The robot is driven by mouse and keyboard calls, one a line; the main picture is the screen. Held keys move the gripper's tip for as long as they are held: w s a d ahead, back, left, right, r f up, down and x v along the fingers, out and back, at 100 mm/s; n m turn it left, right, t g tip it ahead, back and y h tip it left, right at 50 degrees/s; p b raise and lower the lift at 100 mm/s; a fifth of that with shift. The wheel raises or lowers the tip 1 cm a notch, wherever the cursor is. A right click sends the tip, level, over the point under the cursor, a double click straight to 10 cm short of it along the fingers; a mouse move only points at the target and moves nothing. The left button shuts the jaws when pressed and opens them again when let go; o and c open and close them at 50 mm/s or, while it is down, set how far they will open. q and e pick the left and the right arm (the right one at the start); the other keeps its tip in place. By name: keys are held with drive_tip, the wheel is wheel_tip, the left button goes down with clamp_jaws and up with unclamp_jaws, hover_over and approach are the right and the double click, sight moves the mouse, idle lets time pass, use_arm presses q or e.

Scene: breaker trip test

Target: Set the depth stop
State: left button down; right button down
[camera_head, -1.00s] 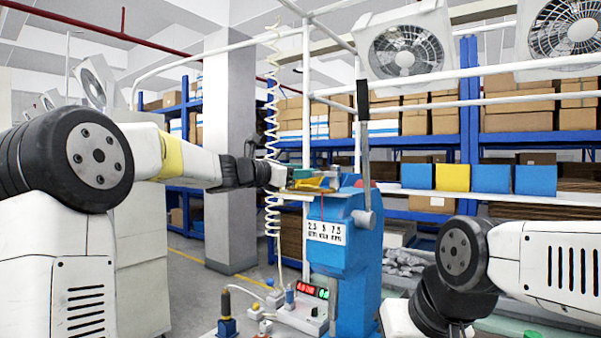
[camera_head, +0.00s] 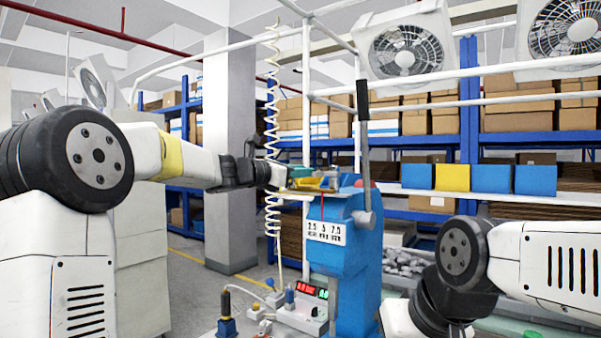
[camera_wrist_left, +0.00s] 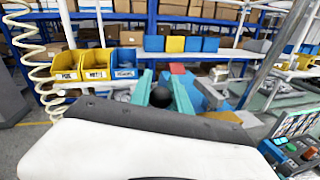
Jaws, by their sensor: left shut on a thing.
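A blue press-like stand (camera_head: 345,262) is right of centre in the head view. It has a white label (camera_head: 325,233) reading 2.5, 5, 7.5 and a lever (camera_head: 364,150) with a black grip. My left gripper (camera_head: 318,182) reaches its top from the left. In the left wrist view its teal fingers (camera_wrist_left: 161,92) stand on both sides of a black round knob (camera_wrist_left: 160,97) and are shut on it. I cannot tell what the knob is fixed to. My right arm (camera_head: 470,262) is at the lower right; its gripper is out of frame.
A box with red and green displays (camera_head: 308,292) stands at the stand's foot. A coiled white hose (camera_head: 271,150) hangs behind my left gripper. Yellow bins (camera_wrist_left: 98,66) and a blue bin (camera_wrist_left: 124,65) line a shelf in the left wrist view.

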use_arm(q)
drive_tip(key=shift+a, duration=0.1)
idle(0.6)
drive_tip(key=shift+w+a+r, duration=0.1)
drive_tip(key=shift+w+a, duration=0.45)
drive_tip(key=shift+a, duration=0.2)
drive_tip(key=shift+w+a, duration=0.55)
drive_tip(key=shift+a, duration=0.2)
drive_tip(key=c, duration=1.2)
unclamp_jaws()
drive_tip(key=shift+w+a, duration=0.1)
drive_tip(key=v, duration=0.7)
drive_tip(key=shift+s+a, duration=0.25)
drive_tip(key=shift+s, duration=0.05)
